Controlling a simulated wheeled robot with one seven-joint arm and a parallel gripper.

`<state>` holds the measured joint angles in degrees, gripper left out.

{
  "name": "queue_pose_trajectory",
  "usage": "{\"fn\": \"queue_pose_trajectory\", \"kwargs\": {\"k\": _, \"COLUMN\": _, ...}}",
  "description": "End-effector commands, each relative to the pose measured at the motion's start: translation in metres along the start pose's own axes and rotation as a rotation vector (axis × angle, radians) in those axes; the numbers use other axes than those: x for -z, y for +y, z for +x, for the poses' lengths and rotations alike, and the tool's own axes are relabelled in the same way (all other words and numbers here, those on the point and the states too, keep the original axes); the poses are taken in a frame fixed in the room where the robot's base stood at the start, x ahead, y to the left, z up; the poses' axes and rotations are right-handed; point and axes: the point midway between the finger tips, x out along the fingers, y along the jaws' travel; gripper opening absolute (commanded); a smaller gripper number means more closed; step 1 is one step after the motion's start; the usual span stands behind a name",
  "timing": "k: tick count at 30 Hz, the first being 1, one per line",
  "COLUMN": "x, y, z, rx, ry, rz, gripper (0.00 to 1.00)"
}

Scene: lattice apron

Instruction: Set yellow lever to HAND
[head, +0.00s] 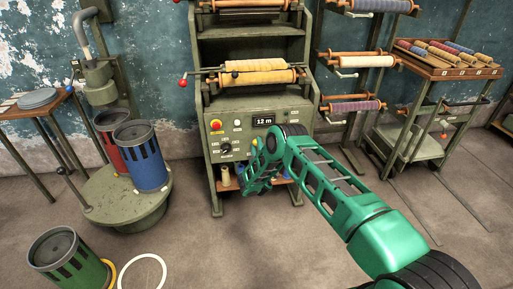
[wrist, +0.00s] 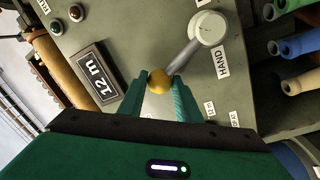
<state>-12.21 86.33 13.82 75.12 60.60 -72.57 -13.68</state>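In the wrist view the yellow lever has a round yellow knob (wrist: 159,82) on a grey arm. The arm runs up and right to a round grey pivot (wrist: 208,28). The lever points down-left, and the HAND label (wrist: 222,60) is beside it, on the right below the pivot. My gripper (wrist: 160,84) has one green finger on each side of the knob. Both fingers look closed against it.
The "12 m" display (wrist: 95,82) is left of my fingers, with round buttons beyond it. Coloured spools (wrist: 300,45) lie at the right. In the head view, red and blue canisters (head: 142,155) stand on a round base left of the machine. The floor in front is mostly clear.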

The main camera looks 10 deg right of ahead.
Motion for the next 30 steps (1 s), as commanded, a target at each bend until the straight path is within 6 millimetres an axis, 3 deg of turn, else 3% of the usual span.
{"fn": "queue_pose_trajectory", "kwargs": {"k": 3, "x": 0.003, "y": -0.004, "z": -0.002, "rx": 0.006, "ry": 0.003, "rz": 0.006, "gripper": 0.49}}
{"fn": "queue_pose_trajectory", "kwargs": {"k": 14, "x": 0.001, "y": -0.003, "z": -0.004, "rx": 0.003, "ry": 0.000, "rz": 0.005, "gripper": 0.49}}
{"fn": "queue_pose_trajectory", "kwargs": {"k": 30, "x": -0.004, "y": -0.005, "z": -0.060, "rx": 0.010, "ry": -0.006, "rz": 0.007, "gripper": 0.49}}
